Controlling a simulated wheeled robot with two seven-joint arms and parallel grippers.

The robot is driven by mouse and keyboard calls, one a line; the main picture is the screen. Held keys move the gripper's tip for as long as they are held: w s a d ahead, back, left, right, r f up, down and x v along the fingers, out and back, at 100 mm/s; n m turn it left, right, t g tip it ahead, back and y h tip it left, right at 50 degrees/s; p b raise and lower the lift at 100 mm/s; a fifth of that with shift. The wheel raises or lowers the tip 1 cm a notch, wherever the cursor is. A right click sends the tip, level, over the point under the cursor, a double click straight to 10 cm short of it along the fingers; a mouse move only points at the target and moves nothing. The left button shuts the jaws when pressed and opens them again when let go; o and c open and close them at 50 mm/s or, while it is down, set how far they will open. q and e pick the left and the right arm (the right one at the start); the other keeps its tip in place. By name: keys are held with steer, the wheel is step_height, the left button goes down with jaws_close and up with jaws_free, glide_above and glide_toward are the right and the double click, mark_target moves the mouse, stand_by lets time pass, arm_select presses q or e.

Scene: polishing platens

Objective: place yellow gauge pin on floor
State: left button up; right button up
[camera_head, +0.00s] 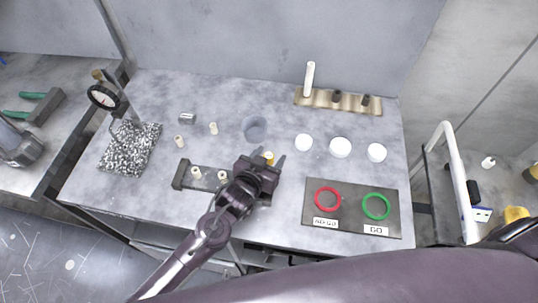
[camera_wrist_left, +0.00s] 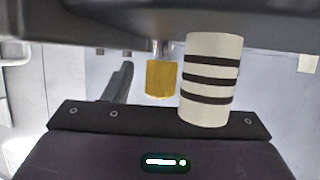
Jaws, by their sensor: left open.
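In the left wrist view the yellow pin (camera_wrist_left: 161,80) is a short yellow cylinder under a thin grey stem, beside a larger white cylinder with black bands (camera_wrist_left: 211,80). My left gripper is open, with the yellow pin between or just beyond its fingers; contact cannot be told. The gripper hides part of the pin holder. The floor (camera_head: 60,255) shows at the lower left. My right gripper is out of view.
A dark holder (camera_head: 181,176) with pale pins sits left of the gripper. A white-railed cart stands right.

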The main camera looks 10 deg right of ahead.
arm_select(q)
steer(key=shift+x, duration=0.95)
steer(key=c, duration=1.1)
